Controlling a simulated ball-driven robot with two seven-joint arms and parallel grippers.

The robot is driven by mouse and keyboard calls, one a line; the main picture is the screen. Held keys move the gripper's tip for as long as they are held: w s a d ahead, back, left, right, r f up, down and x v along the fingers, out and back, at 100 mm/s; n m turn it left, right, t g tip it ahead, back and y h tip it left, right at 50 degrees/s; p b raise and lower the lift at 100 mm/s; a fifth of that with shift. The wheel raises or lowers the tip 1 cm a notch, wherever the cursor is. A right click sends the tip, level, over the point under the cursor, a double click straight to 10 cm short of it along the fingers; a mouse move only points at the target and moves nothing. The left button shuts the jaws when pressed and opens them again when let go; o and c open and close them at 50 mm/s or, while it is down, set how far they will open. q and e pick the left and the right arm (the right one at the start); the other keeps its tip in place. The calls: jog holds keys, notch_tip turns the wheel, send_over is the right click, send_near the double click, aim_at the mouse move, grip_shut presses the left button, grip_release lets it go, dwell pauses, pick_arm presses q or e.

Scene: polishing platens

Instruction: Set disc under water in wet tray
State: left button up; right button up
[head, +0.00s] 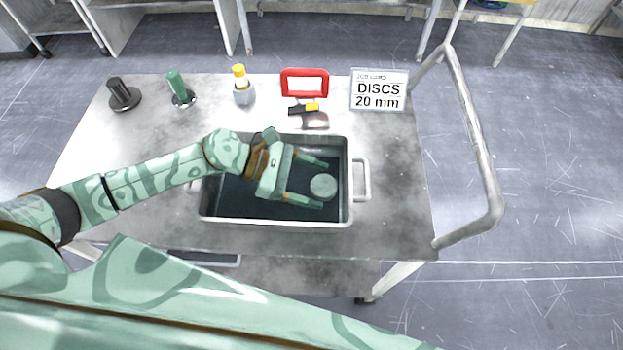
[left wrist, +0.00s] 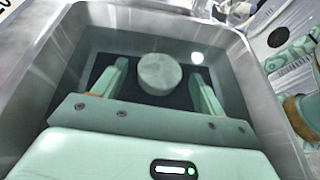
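The wet tray (head: 210,218) is a grey metal basin with a handle at its right, standing on the cart top with dark water inside. A round pale grey-green disc (head: 323,186) lies in the tray's right part; it also shows in the left wrist view (left wrist: 160,73). I cannot tell for sure how deep it sits. My left gripper (head: 317,184) reaches into the tray with its fingers spread. My right gripper is not in view.
A rail (head: 480,150) bounds the cart's right. The table right of the tray is clear.

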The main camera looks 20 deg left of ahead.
pick_arm(q)
jog(key=shift+r, duration=0.1)
jog(key=shift+a+r, duration=0.1)
jog(key=shift+r, duration=0.05)
jog(key=v, duration=1.1)
jog(key=shift+s+a+r, duration=0.1)
jog(key=shift+a+r, duration=0.05)
jog(key=shift+a, duration=0.25)
jog(key=shift+d, duration=0.1)
dwell(2.8)
